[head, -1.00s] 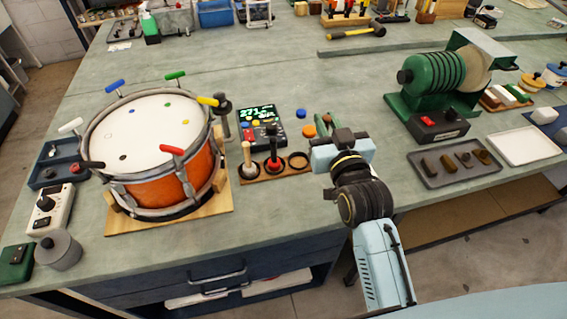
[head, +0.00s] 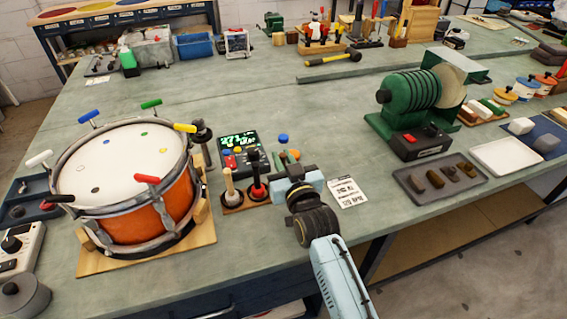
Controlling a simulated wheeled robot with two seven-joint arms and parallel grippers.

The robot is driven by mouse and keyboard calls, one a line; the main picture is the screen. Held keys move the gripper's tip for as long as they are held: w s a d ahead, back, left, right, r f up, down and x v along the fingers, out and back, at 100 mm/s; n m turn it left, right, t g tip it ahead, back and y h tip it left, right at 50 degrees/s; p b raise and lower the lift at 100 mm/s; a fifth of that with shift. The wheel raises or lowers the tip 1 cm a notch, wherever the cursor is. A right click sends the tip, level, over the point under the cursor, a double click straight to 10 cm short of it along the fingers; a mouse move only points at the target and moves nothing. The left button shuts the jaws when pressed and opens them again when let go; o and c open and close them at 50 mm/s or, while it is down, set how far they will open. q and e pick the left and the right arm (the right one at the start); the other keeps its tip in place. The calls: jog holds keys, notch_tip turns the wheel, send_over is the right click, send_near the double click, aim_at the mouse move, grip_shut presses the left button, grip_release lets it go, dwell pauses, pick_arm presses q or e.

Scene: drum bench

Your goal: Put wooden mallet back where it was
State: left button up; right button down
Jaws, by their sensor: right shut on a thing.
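My right gripper (head: 298,180) is shut at the front of the bench, just right of the small wooden holder (head: 232,209). It holds what I take to be the wooden mallet, mostly hidden behind the gripper. In the holder stand a tool with a pale wooden handle (head: 229,184) and a black tool with a red band (head: 257,176). The holder's right end is hidden by my gripper. My left gripper is not in view.
An orange drum (head: 150,218) with coloured keys stands left of the holder. A display box (head: 240,152) is behind the holder. A printed card (head: 347,192) lies right of my gripper. A grey tray (head: 418,190) and a green machine (head: 408,100) stand further right. The bench centre is clear.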

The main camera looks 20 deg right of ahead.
jog(key=shift+f, duration=0.35)
jog(key=c, duration=1.8)
grip_release()
jog(key=shift+f, duration=0.1)
jog(key=o, duration=0.4)
jog(key=shift+o, duration=0.2)
jog(key=shift+r, duration=0.25)
jog(key=s+p, duration=0.1)
jog(key=s, duration=1.1)
jog(key=shift+d, duration=0.2)
jog(key=shift+f, duration=0.1)
